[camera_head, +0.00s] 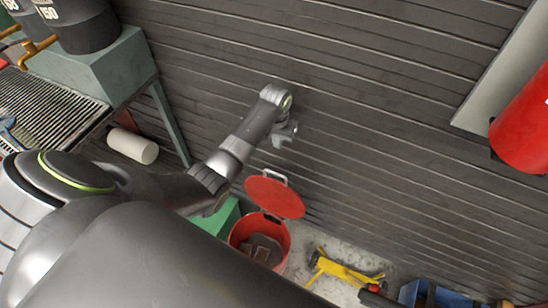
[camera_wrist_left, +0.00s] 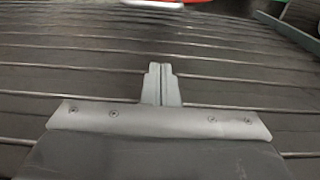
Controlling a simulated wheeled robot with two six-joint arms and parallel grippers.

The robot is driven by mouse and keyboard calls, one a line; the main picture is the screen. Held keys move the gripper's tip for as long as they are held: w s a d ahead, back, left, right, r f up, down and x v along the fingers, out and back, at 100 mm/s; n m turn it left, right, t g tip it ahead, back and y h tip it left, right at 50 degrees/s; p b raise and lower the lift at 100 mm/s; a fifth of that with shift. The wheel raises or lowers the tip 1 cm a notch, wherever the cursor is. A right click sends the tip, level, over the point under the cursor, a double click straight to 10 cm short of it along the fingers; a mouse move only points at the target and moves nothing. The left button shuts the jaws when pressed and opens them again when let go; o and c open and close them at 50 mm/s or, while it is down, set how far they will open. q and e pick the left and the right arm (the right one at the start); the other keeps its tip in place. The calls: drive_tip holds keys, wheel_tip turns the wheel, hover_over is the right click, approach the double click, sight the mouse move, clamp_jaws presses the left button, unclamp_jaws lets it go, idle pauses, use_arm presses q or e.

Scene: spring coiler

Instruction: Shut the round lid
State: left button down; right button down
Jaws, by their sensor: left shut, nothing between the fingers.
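The round red lid (camera_head: 275,197) stands tilted open above the red bin (camera_head: 283,262) in the head view, with a grey handle (camera_head: 268,174) at its upper edge. The bin's mouth is open and dark items show inside. My left gripper (camera_head: 290,133) is above the lid, apart from it, near the slatted wall. In the left wrist view its fingers (camera_wrist_left: 161,84) are together with nothing between them. A red edge (camera_wrist_left: 158,3) at the top of that view may be the lid; only a sliver shows. My right gripper is not in view.
A slatted grey wall (camera_head: 400,130) stands close behind the bin. A yellow tool (camera_head: 343,273) lies on the floor right of it. A green-legged bench (camera_head: 95,75) and a white roll (camera_head: 133,146) are at the left. A red cylinder (camera_head: 522,125) hangs at the right.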

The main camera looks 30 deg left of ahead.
use_arm(q)
wheel_tip(320, 180, down, 10)
drive_tip(key=b, duration=0.3)
drive_tip(key=s+p, duration=0.1)
drive_tip(key=s+r+p, duration=0.1)
drive_tip(key=s+p, duration=0.1)
drive_tip(key=shift+d+r, duration=0.1)
drive_tip(key=shift+s, duration=0.1)
idle(0.3)
